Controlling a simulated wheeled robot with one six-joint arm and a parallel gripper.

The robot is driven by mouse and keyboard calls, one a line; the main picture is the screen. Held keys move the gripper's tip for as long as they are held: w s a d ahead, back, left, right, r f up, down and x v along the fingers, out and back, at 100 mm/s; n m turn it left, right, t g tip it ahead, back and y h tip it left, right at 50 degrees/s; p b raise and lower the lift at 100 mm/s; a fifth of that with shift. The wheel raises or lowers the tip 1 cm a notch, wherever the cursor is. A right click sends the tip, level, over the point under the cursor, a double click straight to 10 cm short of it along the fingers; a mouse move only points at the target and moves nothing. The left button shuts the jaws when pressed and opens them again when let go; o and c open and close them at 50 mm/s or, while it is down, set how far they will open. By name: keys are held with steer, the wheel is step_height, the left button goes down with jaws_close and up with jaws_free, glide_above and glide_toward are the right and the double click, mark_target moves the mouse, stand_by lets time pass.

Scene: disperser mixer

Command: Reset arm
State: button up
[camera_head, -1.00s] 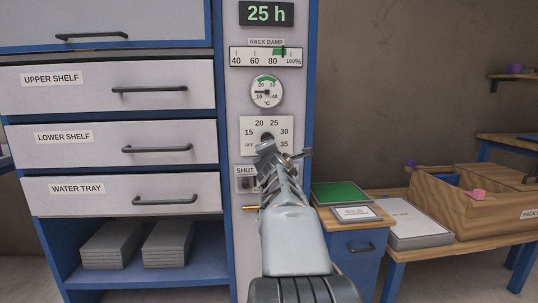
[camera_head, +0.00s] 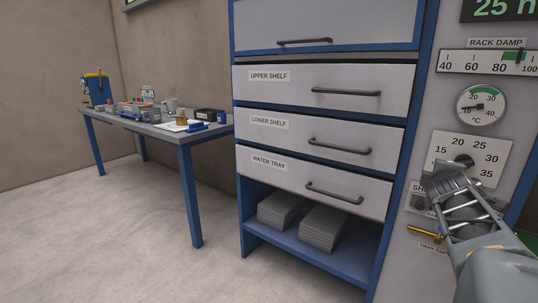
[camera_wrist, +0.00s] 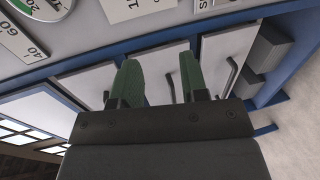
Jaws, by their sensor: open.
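My gripper (camera_head: 437,180) is at the right of the head view, in front of the cabinet's control panel, near the temperature dial (camera_head: 464,162). In the wrist view my gripper (camera_wrist: 160,75) shows two green-padded fingers apart, with nothing between them. Whether it touches the panel cannot be told from the head view. The dial plate is partly covered by my gripper, and its lower left marks are hidden.
The cabinet has closed drawers labelled upper shelf (camera_head: 325,90), lower shelf (camera_head: 310,135) and water tray (camera_head: 300,175). Grey stacks (camera_head: 322,228) lie in the open bay below. A blue-legged table (camera_head: 160,132) with tools stands at left. The floor between is clear.

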steer(key=s+a+r+m+g+y+p, duration=0.2)
steer(key=a+m+p, duration=0.1)
steer(key=a+p, duration=0.4)
steer(key=s+a+r+m+g+y+p, duration=0.1)
steer(key=a+r+m+y+p, duration=0.2)
steer(key=a+p, duration=0.45)
steer(key=s+a+m+g+y+p, duration=0.4)
steer(key=s+a+p, duration=0.8)
steer(key=a, duration=0.3)
steer(key=shift+r+g+y, duration=0.4)
steer(key=shift+g, duration=0.3)
